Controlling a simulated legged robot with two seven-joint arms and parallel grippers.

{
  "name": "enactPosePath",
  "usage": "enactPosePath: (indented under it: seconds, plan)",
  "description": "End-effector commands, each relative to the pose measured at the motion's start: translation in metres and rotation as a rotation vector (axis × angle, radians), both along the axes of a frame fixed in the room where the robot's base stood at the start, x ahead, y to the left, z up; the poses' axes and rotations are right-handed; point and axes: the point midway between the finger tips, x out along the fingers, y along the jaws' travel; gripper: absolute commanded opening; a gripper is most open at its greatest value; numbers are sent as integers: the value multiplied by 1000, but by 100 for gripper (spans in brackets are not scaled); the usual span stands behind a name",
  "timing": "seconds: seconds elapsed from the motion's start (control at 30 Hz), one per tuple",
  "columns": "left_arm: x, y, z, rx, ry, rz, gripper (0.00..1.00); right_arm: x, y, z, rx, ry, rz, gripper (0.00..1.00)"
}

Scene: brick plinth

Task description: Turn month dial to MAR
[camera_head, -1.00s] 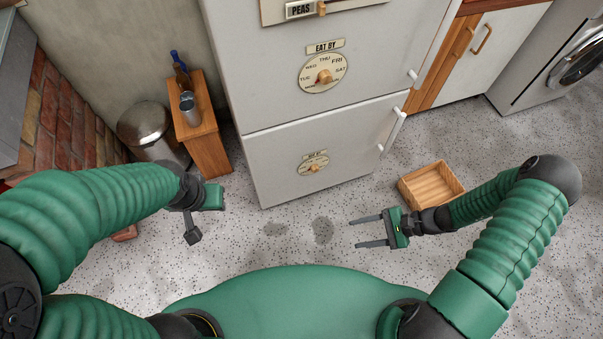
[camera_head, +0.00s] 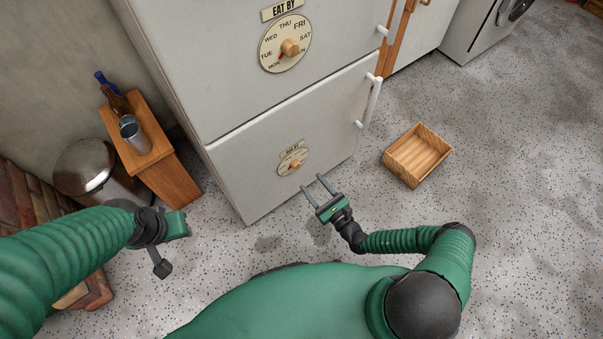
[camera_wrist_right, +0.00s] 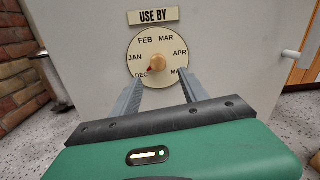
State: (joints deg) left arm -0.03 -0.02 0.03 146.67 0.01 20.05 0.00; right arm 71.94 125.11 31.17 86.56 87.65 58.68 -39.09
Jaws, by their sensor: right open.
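The month dial (camera_head: 292,161) is a round cream plate low on the fridge's lower door. In the right wrist view the month dial (camera_wrist_right: 172,48) sits under a USE BY label, with a wooden knob (camera_wrist_right: 158,62) at its centre. A small red mark at the knob points lower left, between JAN and DEC. MAR is at the upper right. My right gripper (camera_head: 312,182) is open and empty, its fingers toward the dial, short of the knob. My left gripper (camera_head: 168,242) hangs at the left, away from the fridge; its jaw opening is unclear.
A larger EAT BY dial (camera_head: 285,43) with weekdays is on the upper door. White handles (camera_head: 368,102) are at the door's right side. A wooden crate (camera_head: 418,156) lies on the floor at right. A wooden stand (camera_head: 150,150) with bottle and cup, and a metal bin (camera_head: 90,168), are at left.

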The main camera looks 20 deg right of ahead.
Motion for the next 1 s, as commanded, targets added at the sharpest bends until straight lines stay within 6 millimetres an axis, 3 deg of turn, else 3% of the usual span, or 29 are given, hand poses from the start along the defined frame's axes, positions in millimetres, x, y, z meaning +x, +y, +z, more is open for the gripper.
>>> enactPosePath:
  seconds: [0.1, 0.3, 0.67, 1.0]
  plan:
    - [0, 1, -16, 0, 0, 1, 36, 28, 11, -5, 1, -2, 4, 52]
    - [0, 1, -27, 0, 1, 1, 36, 61, 20, -4, 3, -1, 2, 52]
    - [0, 1, -28, 0, 0, 1, 36, 68, 23, 0, 3, 0, 2, 50]
    - [0, 1, -28, 0, 0, 1, 36, 68, 22, -1, 4, 1, 2, 6]
